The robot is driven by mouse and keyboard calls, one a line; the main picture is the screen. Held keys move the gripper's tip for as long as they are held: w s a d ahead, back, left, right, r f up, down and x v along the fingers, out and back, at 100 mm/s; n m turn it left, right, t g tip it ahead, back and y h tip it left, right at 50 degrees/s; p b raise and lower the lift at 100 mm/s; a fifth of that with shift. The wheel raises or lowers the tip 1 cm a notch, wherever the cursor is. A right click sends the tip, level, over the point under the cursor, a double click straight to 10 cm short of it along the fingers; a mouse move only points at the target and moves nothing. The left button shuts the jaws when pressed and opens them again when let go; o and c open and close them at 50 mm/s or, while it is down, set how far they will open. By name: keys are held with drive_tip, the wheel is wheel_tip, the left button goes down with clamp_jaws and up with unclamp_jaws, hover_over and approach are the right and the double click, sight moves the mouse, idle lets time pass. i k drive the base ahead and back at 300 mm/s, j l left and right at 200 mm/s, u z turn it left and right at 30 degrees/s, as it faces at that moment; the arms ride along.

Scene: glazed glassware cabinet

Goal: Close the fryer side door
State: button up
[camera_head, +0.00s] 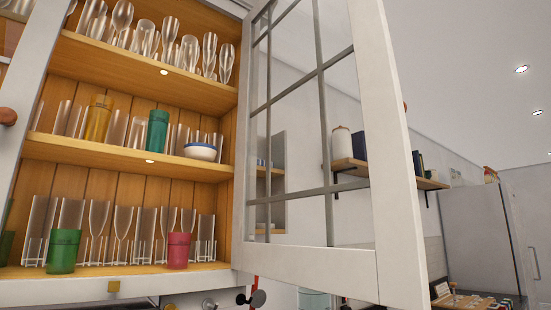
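A white-framed glazed door (405,200) stands wide open on the right side of the glassware cabinet (130,85). Its inner edge is at the cabinet's right side, and its free edge swings out toward me. A small part of a brown knob (405,106) shows past its outer edge. A second door (32,70) shows in part at the left edge, also open, with a round brown knob (8,116). No fryer can be made out, so I cannot tell which door is the fryer side one. My gripper is not in view.
Several glasses stand on the wooden shelves, with a green cup (64,251), a pink cup (178,250) and a bowl (200,152). Behind the door are a wall shelf (365,168) and a grey fridge-like unit (480,235). The cabinet front between the doors looks clear.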

sight(393, 274)
drive_tip(key=k+u, duration=0.2)
drive_tip(key=u, duration=1.15)
drive_tip(key=l+u, duration=0.3)
drive_tip(key=l, duration=0.25)
drive_tip(key=l+u, duration=0.25)
drive_tip(key=l, duration=0.3)
drive_tip(key=k+l+u, duration=0.15)
drive_tip(key=l+u, duration=0.15)
drive_tip(key=l, duration=0.25)
